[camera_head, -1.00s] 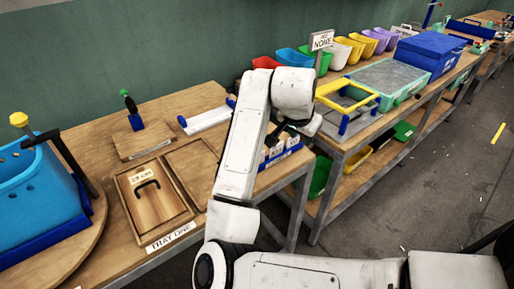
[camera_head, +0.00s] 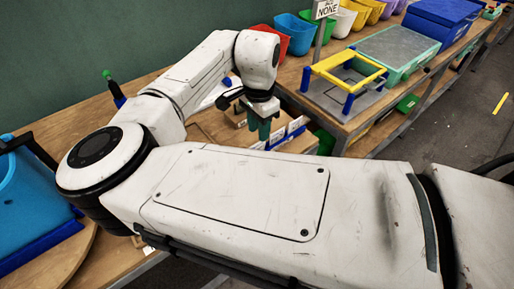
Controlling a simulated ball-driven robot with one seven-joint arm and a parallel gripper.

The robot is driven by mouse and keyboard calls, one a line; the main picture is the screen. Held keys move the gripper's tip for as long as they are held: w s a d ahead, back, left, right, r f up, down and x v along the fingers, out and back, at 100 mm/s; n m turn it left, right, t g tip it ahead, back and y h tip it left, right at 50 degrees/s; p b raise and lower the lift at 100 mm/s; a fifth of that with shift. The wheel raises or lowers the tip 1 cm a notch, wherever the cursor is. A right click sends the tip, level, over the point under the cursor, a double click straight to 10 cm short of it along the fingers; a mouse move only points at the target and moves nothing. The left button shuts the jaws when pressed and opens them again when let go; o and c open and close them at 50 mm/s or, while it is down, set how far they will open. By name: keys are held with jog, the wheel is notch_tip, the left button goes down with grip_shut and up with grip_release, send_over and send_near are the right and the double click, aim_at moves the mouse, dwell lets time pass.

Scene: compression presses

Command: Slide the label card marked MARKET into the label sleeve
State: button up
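My gripper (camera_head: 259,131) hangs fingers-down at the near edge of the wooden table, its dark green fingers close together. I cannot tell whether they are apart or hold anything. Just right of the fingers is a blue rack (camera_head: 285,140) with white label cards (camera_head: 294,125) in it. The cards' print is too small to read, so I cannot tell which one is marked MARKET. I cannot pick out the label sleeve. My arm covers much of the table in front of the rack.
A yellow-and-blue frame (camera_head: 347,72) stands on the bench to the right, beside a teal-framed grey panel (camera_head: 398,52). Coloured bins (camera_head: 293,33) line the back. A blue tub (camera_head: 35,205) stands at the left. A post with a NONE sign (camera_head: 326,9) rises behind the gripper.

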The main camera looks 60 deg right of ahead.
aim_at(257, 144)
jog(key=shift+a+f+p, duration=0.15)
jog(key=shift+f+p, duration=0.15)
jog(key=shift+f, duration=1.3)
jog(key=shift+a+f+p, duration=0.1)
jog(key=shift+f+p, duration=0.15)
jog(key=shift+f, duration=1.3)
grip_shut()
